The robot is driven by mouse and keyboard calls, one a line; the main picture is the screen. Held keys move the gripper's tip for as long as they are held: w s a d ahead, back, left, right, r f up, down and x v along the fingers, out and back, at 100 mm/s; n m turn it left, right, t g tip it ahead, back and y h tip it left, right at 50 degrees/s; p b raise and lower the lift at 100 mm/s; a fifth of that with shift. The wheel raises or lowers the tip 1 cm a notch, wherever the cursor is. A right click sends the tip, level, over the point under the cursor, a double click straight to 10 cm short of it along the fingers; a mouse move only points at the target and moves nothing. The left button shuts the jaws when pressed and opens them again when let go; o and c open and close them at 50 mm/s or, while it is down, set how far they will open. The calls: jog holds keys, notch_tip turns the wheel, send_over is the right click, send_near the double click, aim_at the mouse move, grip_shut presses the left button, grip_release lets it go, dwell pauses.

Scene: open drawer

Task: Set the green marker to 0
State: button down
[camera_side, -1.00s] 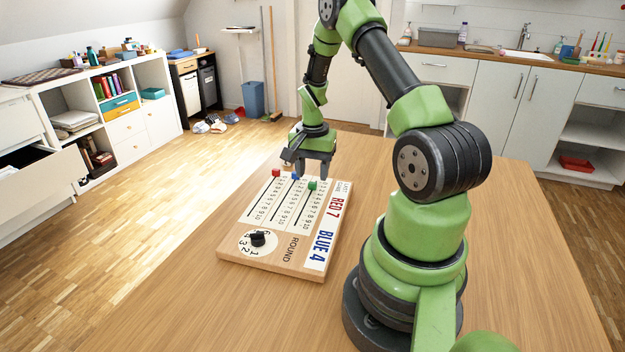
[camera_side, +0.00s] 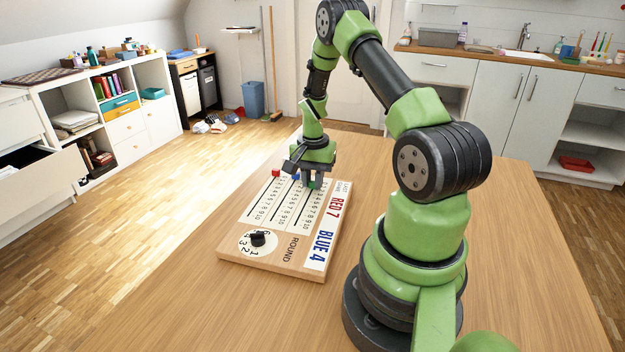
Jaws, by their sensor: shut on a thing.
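The scoreboard (camera_side: 270,262) lies flat on the wooden table, with three numbered slider tracks, a round dial and a "RED 7 BLUE 4" strip. My gripper (camera_side: 314,184) points down over the far end of the right-hand track and is shut on the green marker (camera_side: 314,184). The fingers hide most of the marker, and its exact number cannot be read. The red marker (camera_side: 276,173) stands at the far end of the left track. The blue marker (camera_side: 295,177) is at the far end of the middle track, partly hidden by my gripper.
A black knob (camera_side: 257,239) stands on the round dial at the near end of the board. The wooden table (camera_side: 200,300) is clear around the board. Shelves, an open drawer and a kitchen counter stand well away.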

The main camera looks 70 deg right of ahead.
jog(key=shift+w+d, duration=0.15)
jog(key=shift+d, duration=1.45)
jog(key=c, duration=1)
grip_release()
jog(key=shift+r, duration=0.1)
notch_tip(320, 180, up, 10)
